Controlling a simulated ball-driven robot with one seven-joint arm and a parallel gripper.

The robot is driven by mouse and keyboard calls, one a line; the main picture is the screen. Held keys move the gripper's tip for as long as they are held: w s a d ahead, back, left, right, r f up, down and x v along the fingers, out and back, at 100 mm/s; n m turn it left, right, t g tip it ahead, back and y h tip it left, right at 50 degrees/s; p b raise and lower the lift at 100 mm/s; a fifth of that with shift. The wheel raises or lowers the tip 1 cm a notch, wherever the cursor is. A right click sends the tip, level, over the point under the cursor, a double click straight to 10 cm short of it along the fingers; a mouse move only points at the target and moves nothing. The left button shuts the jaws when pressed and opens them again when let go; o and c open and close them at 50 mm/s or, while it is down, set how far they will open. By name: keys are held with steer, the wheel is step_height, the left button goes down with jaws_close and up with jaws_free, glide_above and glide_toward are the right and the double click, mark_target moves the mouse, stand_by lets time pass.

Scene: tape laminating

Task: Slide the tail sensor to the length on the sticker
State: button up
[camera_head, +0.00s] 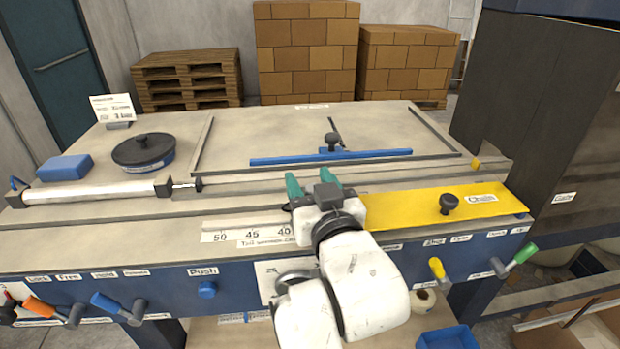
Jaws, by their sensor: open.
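My gripper (312,183) is over the machine's front rail, its teal fingers apart and pointing away from me. The rest of the scale is hidden behind my arm. I cannot clearly make out the tail sensor; a small dark part (288,207) shows at my gripper's left side, and I cannot tell whether it belongs to it. A white sticker card (112,107) stands at the back left, its print too small to read.
A yellow cover (405,207) with a black knob (449,203) lies right of my gripper. A blue bar (280,160) lies behind it. A white roller (95,192) and black round lid (143,149) are at left. Levers and a blue push button (207,289) line the front.

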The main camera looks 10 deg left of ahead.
steer(key=shift+w, duration=0.15)
steer(key=shift+c, duration=0.2)
jaws_close()
stand_by(0.3)
